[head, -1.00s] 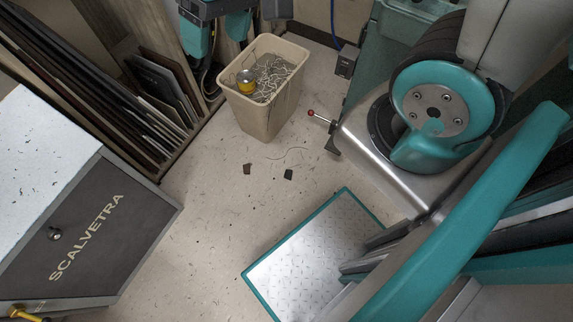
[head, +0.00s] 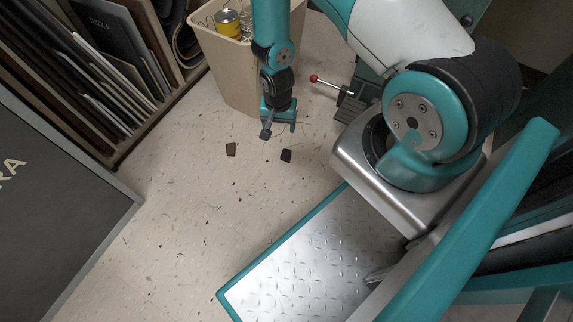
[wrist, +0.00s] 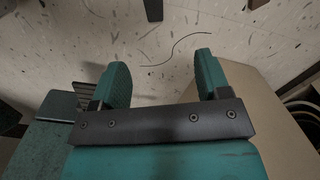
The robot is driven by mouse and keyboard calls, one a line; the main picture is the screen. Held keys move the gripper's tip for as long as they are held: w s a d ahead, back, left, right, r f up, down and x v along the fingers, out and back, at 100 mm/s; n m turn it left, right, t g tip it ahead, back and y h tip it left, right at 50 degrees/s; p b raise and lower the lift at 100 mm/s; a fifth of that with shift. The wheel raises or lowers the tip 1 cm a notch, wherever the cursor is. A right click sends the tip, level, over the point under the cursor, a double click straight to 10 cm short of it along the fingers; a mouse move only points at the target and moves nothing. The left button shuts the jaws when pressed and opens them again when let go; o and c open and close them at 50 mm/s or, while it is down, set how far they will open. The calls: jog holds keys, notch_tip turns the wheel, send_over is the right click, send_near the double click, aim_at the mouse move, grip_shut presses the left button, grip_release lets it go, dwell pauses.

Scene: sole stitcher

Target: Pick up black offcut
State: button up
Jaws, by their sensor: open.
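The black offcut (head: 286,155) is a small dark flat piece on the speckled floor in the head view. A small piece at the top edge of the wrist view (wrist: 153,9) appears to be the same offcut, cut off by the frame. My gripper (head: 279,130) hangs above the floor, just behind the black offcut in the head view. Its two teal fingers are apart with nothing between them in the wrist view (wrist: 163,68). A brown offcut (head: 231,149) lies to the left of the black one.
A beige bin (head: 233,75) with wire scraps and a yellow tin (head: 228,22) stands behind my gripper. A red-knobbed lever (head: 325,84) sticks out at right. A rack of sheets (head: 110,65) is at left. A thin curved thread (wrist: 180,50) lies on the floor.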

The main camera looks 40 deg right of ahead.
jog(key=b, duration=0.8)
send_over(285, 158)
jog(key=f, duration=1.4)
jog(key=shift+w+a+f, duration=0.1)
jog(key=shift+w+a, duration=0.05)
jog(key=shift+a, duration=0.1)
jog(key=f+b, duration=0.4)
jog(key=f, duration=0.1)
jog(key=shift+d+f, duration=0.1)
jog(key=shift+d, duration=0.2)
jog(key=shift+c, duration=0.5)
jog(key=c, duration=0.9)
